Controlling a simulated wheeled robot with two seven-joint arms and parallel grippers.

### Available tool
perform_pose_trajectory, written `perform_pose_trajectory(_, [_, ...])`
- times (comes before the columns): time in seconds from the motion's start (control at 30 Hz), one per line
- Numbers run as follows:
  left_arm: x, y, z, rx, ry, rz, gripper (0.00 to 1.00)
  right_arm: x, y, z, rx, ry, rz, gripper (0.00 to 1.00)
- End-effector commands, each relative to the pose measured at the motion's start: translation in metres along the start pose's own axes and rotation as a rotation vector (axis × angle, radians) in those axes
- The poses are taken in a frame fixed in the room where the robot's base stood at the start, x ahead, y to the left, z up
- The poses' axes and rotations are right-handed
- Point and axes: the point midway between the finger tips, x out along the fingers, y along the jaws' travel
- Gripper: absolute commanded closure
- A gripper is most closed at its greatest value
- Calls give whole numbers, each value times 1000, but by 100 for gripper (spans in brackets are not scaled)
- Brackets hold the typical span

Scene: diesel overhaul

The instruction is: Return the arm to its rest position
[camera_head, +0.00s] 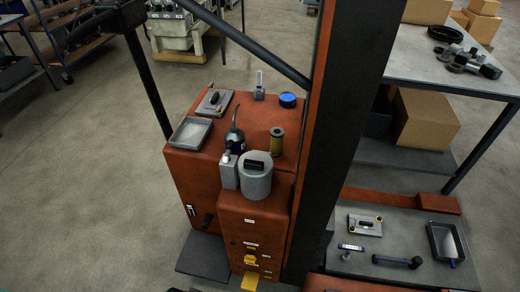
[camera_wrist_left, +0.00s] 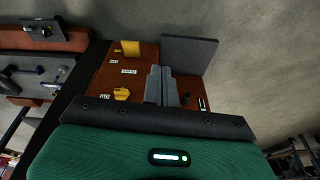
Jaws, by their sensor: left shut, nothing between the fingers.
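My left gripper (camera_wrist_left: 161,70) shows in the left wrist view as two grey fingers side by side, shut with nothing between them. The green wrist housing (camera_wrist_left: 150,150) with a lit indicator fills the bottom of that view. Beyond the fingers is the orange cabinet (camera_wrist_left: 118,75) with yellow parts on its face. The left gripper does not show in the head view. My right gripper is in neither view.
A workbench (camera_head: 425,75) is at right. Open floor (camera_head: 85,170) lies left.

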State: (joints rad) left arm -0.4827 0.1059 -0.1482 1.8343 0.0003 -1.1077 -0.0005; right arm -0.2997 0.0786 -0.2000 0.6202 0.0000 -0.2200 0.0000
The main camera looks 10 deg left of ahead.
Motion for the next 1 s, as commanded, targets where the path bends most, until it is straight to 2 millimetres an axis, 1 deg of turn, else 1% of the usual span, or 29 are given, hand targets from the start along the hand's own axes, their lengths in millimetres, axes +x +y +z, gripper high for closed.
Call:
perform_pose_trajectory(0.03, [24, 1, 12, 1, -16, 1, 100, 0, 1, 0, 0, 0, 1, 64])
perform_pose_trajectory(0.1, [53, 2, 27, 3, -27, 2, 100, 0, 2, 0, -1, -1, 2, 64])
perform_pose_trajectory(0.17, [77, 3, 43, 5, -38, 4, 100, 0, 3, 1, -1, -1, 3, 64])
perform_pose_trajectory(0.2, [92, 4, 54, 7, -43, 4, 100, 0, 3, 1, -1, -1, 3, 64])
perform_pose_trajectory(0.27, [113, 5, 71, 9, -53, 6, 100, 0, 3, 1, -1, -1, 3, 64])
perform_pose_trajectory(0.3, [127, 6, 84, 11, -61, 7, 100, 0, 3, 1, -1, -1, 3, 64])
perform_pose_trajectory(0.37, [145, 6, 104, 13, -71, 8, 100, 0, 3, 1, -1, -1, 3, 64])
perform_pose_trajectory(0.4, [157, 7, 117, 15, -77, 8, 100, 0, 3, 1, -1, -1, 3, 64])
perform_pose_trajectory(0.47, [173, 8, 139, 17, -88, 10, 100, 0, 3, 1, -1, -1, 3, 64])
perform_pose_trajectory(0.5, [182, 8, 154, 18, -94, 10, 100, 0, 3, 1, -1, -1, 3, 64])
perform_pose_trajectory(0.63, [206, 9, 202, 23, -115, 12, 100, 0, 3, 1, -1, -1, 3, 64])
perform_pose_trajectory(0.7, [215, 9, 225, 26, -124, 12, 100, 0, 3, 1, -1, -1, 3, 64])
perform_pose_trajectory(0.8, [222, 9, 253, 29, -134, 13, 100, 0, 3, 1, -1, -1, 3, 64])
perform_pose_trajectory(0.9, [225, 8, 270, 31, -140, 13, 100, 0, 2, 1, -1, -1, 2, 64])
perform_pose_trajectory(1.0, [226, 8, 278, 32, -142, 13, 100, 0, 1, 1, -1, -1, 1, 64])
